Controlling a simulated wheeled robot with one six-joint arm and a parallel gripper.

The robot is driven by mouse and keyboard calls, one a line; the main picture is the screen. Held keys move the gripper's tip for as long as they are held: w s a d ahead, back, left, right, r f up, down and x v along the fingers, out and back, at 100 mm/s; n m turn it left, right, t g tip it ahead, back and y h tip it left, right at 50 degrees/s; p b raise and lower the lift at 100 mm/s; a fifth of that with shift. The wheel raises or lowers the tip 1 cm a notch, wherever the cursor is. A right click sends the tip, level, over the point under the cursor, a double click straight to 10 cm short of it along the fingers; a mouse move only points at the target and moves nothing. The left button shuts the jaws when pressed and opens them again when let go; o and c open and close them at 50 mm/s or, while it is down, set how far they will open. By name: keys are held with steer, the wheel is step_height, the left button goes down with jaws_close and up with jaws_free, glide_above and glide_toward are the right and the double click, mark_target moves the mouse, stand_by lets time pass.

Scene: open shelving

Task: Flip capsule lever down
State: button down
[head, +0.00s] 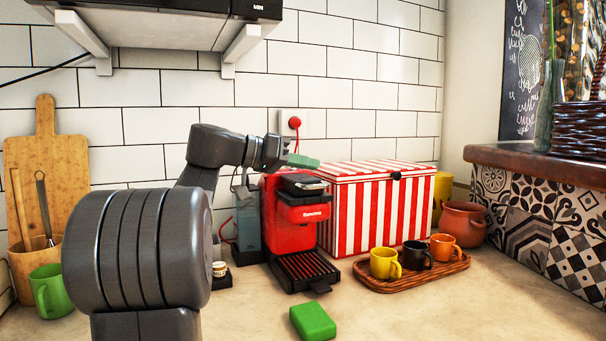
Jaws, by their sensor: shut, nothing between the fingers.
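The red capsule coffee machine (287,214) stands on the counter against the tiled wall, with its dark drip tray facing forward. Its lever (303,184) shows at the top of the machine as a dark and silvery piece lying about flat; I cannot tell its exact angle. My gripper (302,160), with pale green fingers, is shut and empty. It appears just above the back of the machine's top, near the lever. I cannot tell whether it touches the lever.
A red-and-white striped box (372,210) stands close at the machine's right. A wooden tray (366,282) with yellow, black and orange cups lies before it. A green block (313,321) lies in front.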

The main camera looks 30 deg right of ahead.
steer(key=shift+s+f+m+t+b, duration=0.15)
steer(key=shift+f+m+b, duration=0.05)
steer(key=shift+f+b, duration=0.25)
steer(key=shift+s+f+m+t+b, duration=0.1)
steer(key=shift+f+m+t+b, duration=0.1)
steer(key=shift+f+b, duration=0.2)
steer(key=shift+s+f+b, duration=0.15)
steer(key=shift+f+b, duration=0.55)
steer(key=shift+b, duration=0.15)
steer(key=shift+f, duration=0.15)
steer(key=p+v, duration=0.3)
steer(key=v, duration=1.1)
steer(key=shift+d, duration=0.1)
steer(key=b, duration=0.3)
glide_toward(326, 183)
steer(key=x, duration=0.5)
steer(key=shift+d+r, duration=0.25)
steer(key=shift+d, duration=0.1)
steer(key=shift+a+f, duration=0.1)
